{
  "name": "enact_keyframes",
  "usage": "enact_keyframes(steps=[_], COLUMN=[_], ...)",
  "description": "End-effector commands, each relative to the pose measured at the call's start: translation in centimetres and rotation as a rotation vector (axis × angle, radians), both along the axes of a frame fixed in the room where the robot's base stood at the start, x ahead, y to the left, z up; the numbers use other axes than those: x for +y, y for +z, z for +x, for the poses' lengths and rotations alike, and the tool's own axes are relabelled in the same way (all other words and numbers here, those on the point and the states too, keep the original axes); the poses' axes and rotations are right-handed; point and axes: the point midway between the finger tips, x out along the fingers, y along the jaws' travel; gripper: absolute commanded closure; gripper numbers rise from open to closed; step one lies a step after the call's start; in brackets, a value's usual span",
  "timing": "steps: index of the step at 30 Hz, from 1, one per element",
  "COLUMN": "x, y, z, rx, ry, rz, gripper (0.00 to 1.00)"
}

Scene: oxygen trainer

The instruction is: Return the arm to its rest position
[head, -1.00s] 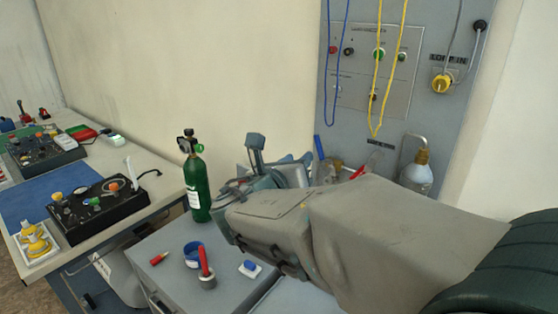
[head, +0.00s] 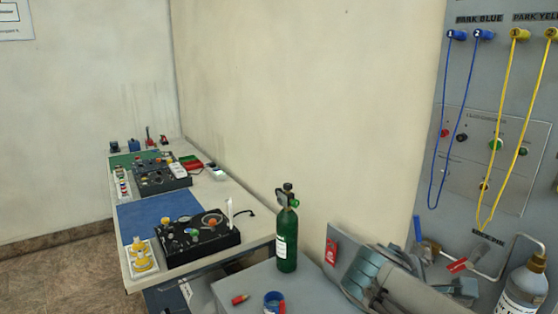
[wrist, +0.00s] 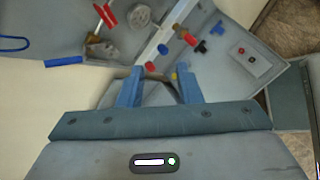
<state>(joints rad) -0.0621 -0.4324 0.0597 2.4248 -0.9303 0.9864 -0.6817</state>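My gripper (wrist: 159,88) shows in the wrist view with its two blue fingers apart and nothing held between them. In the head view my arm and gripper are partly visible at the lower right, in front of the grey panel (head: 455,190); much of the arm is out of frame. In the wrist view, red and yellow fittings show beyond the fingertips, apart from them as far as I can tell.
A green oxygen cylinder (head: 287,240) stands on the grey cabinet top (head: 235,285), left of my arm. A blue cup (head: 273,301) and a red item (head: 240,299) are near it. A bench with a black trainer box (head: 205,240) is further left. A bottle (head: 524,292) stands at the right.

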Motion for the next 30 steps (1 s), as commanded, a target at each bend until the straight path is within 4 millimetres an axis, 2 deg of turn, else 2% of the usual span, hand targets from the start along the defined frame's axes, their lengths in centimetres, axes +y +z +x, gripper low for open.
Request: enact_keyframes(steps=[1, 6, 12, 15, 21, 30], x=[0.5, 3.6, 7.6, 9.1, 10.3, 10.3], y=[0.7, 0.6, 1.6, 2.2, 2.5, 2.5], z=[-1.1, -3.8, -5.4, -5.8, -6.0, -5.9], rx=[-0.054, -0.221, -0.356, -0.391, -0.413, -0.412], ry=[-0.087, -0.413, -0.776, -0.902, -1.009, -1.009], rz=[0.112, 0.502, 0.891, 1.018, 1.120, 1.120], gripper=[0.68, 0.68, 0.68, 0.68, 0.68, 0.68])
